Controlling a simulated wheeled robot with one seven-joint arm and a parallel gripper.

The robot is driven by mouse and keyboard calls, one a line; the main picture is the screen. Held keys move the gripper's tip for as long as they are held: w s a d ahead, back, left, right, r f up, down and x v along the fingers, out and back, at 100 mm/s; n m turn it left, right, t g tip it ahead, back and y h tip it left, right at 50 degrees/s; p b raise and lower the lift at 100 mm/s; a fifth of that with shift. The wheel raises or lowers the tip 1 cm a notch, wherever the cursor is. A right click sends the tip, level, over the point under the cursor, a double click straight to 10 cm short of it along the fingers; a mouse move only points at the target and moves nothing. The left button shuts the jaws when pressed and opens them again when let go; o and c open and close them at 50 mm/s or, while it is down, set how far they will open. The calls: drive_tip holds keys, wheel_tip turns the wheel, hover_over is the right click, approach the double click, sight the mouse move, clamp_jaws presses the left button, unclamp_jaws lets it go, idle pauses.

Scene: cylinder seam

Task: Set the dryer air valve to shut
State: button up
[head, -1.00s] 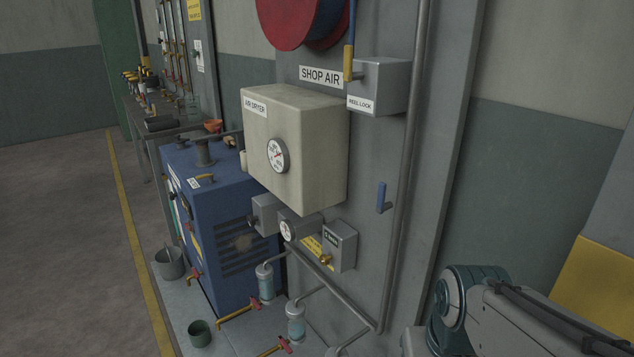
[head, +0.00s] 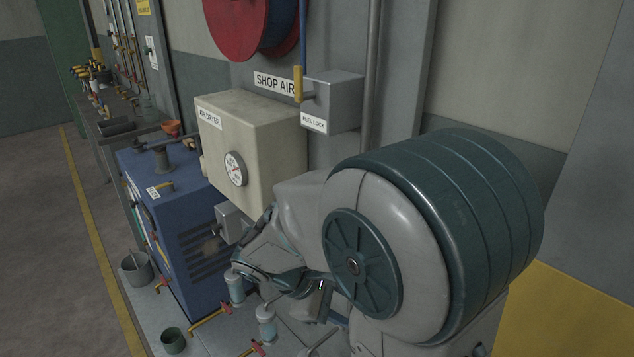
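The cream air dryer box (head: 262,135), labelled AIR DRYER, hangs on the grey wall panel with a round dial (head: 236,168) on its front. A small grey box (head: 230,222) with a dark knob sits below it. Red-and-yellow handles (head: 208,318) show on pipework near the floor. I cannot tell which control is the dryer air valve. My arm covers the panel below and right of the dryer, hiding the lower gauge, labelled box and blue lever. My gripper (head: 265,277) appears low in front of this area; its fingers cannot be made out clearly.
The blue machine (head: 180,230) stands left of the dryer. A reel lock box (head: 333,103) and red hose reel (head: 250,25) are above. A grey bucket (head: 137,268) and green cup (head: 172,340) stand low at left. Open floor lies left of the yellow line.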

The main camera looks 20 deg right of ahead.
drive_tip(key=w+a+r+n+t+h+p, duration=0.2)
drive_tip(key=w+r+n+t+h+p, duration=0.15)
drive_tip(key=w+n, duration=0.35)
drive_tip(key=w+a+r+n+t+h+p, duration=0.2)
drive_tip(key=w+r+n+t+h+p, duration=0.25)
drive_tip(key=w, duration=0.45)
drive_tip(key=shift+n+h, duration=0.3)
drive_tip(key=shift+n, duration=0.25)
drive_tip(key=p+x, duration=0.1)
drive_tip(key=x, duration=1.2)
drive_tip(key=shift+d+f, duration=0.1)
drive_tip(key=shift+f, duration=0.05)
clamp_jaws()
